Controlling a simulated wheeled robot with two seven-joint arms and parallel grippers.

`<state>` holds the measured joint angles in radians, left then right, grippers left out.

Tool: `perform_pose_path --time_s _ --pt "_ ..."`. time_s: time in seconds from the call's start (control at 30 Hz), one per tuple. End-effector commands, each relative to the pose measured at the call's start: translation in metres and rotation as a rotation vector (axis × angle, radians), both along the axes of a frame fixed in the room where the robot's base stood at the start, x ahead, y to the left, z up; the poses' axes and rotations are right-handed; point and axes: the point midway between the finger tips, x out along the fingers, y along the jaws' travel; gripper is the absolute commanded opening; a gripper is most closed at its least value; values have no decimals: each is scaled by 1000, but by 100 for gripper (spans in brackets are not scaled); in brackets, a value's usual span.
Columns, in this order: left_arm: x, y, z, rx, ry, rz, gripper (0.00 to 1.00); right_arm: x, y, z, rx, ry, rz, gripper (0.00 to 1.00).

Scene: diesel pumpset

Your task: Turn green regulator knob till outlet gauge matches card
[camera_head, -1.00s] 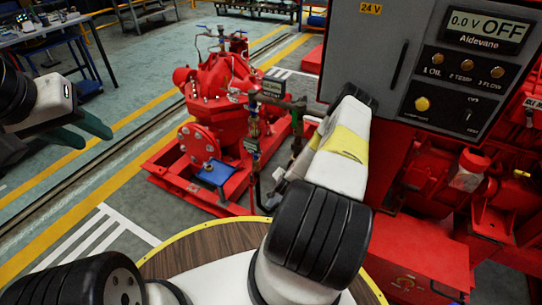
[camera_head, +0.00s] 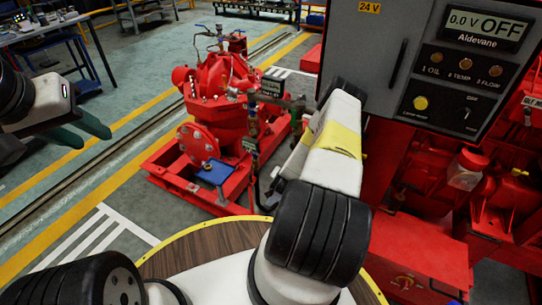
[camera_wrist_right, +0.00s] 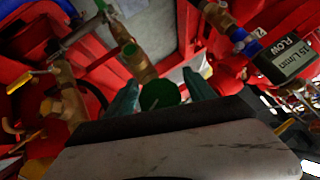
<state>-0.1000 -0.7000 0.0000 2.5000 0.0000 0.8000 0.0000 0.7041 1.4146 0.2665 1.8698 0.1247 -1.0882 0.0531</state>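The green regulator knob (camera_wrist_right: 161,95) shows in the right wrist view as a round dark-green cap. The two teal fingers of my right gripper (camera_wrist_right: 161,84) stand on either side of it. They look apart, with narrow gaps to the knob; contact is not clear. In the head view my right arm hides this gripper and the knob. A digital gauge labelled FLOW (camera_wrist_right: 288,58) is at the right, tilted, its reading partly legible as 15 L/min. I cannot make out the card. My left gripper (camera_head: 95,134) is open and empty.
The red pump (camera_head: 220,110) stands on a red base on the floor. A grey control panel (camera_head: 440,60) reading 0.0 V OFF is right of my right arm. Brass valves and pipes (camera_wrist_right: 70,100) crowd the right gripper's left side.

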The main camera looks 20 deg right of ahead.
Motion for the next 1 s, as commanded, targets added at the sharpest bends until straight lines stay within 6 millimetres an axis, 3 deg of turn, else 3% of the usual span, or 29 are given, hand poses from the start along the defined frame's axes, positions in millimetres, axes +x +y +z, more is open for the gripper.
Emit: perform_pose_path --time_s 0.27,0.7,1.0 --pt "0 0 0 0 0 0 36 -3 2 5 0 -1 0 63" --pt "0 0 0 0 0 0 36 -47 26 47 -1 0 1 63" --pt "0 0 0 0 0 0 36 -52 28 51 -1 -1 0 63"
